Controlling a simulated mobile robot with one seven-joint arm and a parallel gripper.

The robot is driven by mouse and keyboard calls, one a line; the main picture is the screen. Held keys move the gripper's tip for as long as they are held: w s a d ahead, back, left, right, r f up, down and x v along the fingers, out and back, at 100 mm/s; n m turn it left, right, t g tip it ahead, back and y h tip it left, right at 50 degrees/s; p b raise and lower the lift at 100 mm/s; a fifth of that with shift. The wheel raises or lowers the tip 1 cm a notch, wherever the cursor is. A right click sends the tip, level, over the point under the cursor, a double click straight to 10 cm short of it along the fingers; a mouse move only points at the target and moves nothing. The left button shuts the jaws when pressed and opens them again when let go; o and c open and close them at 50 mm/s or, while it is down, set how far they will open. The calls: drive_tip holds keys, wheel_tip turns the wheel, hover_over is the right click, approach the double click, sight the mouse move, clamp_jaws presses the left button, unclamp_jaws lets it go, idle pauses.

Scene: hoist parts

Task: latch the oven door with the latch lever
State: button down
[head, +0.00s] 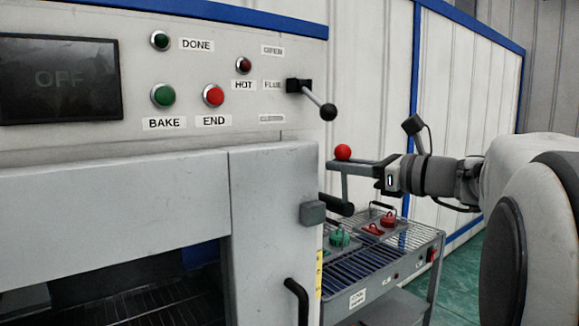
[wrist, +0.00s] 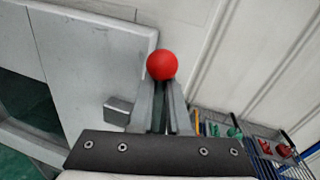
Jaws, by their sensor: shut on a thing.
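The latch lever's red ball knob (head: 342,152) is at the right side of the oven. My gripper (head: 352,166) is shut on the latch lever, with the knob just above the fingertips. In the wrist view the knob (wrist: 162,65) sits at the tips of my gripper (wrist: 163,92). A dark cylinder (head: 336,206) shows below the fingers; the fingers hide much of the lever. The light grey oven door (head: 268,200) carries a small grey block (head: 312,212) near its right edge, left of my gripper. I cannot tell if the door is fully flush.
A black-balled flue lever (head: 328,112) sticks out above my gripper. A black handle (head: 298,292) projects low on the door. A wire-topped cart (head: 372,262) with red and green parts stands below and behind my gripper. A panelled wall is behind.

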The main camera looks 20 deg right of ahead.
drive_tip(key=shift+s+a+n+b, duration=0.2)
drive_tip(key=shift+a+n+b, duration=0.2)
drive_tip(key=shift+a+n, duration=0.25)
drive_tip(key=shift+s+a+n+b, duration=0.2)
drive_tip(key=shift+a+n+b, duration=0.2)
drive_tip(key=shift+a+n, duration=0.25)
drive_tip(key=shift+d, duration=0.1)
drive_tip(key=c, duration=0.9)
unclamp_jaws()
drive_tip(key=shift+o, duration=0.2)
drive_tip(key=shift+f, duration=0.1)
drive_tip(key=v, duration=1.7)
drive_tip(key=shift+s+r+p, duration=0.2)
drive_tip(key=shift+r+p, duration=0.05)
drive_tip(key=shift+p, duration=0.1)
